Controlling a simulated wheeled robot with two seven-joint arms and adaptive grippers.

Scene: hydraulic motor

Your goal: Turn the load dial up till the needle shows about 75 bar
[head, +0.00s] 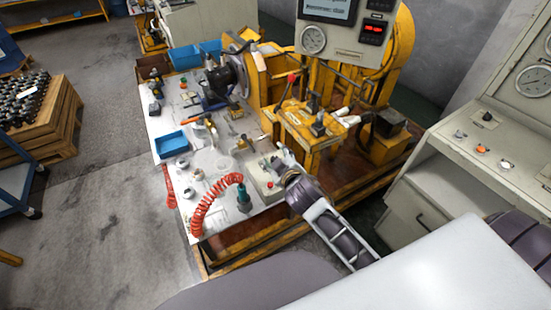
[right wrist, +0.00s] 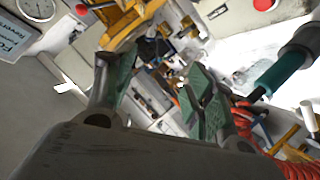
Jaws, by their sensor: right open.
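My right gripper (head: 279,162) is open and empty, over the right edge of the white worktop, beside a small pale control box (head: 266,184) with a red button. In the right wrist view its two green-padded fingers (right wrist: 158,88) stand apart with nothing between them. Part of a pale box with a red button (right wrist: 263,4) shows at the top there. A round white gauge (head: 313,40) sits on the upright panel; it also shows in the right wrist view (right wrist: 37,8). Its needle is too small to read. I cannot tell which control is the load dial. My left gripper is out of view.
A red coiled hose (head: 212,203) with a teal tool (head: 243,196) stands close left of the gripper. A yellow machine frame (head: 310,130) is behind it. A grey console (head: 500,135) with knobs and another gauge (head: 534,81) stands right. Blue bins (head: 171,144) lie on the worktop.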

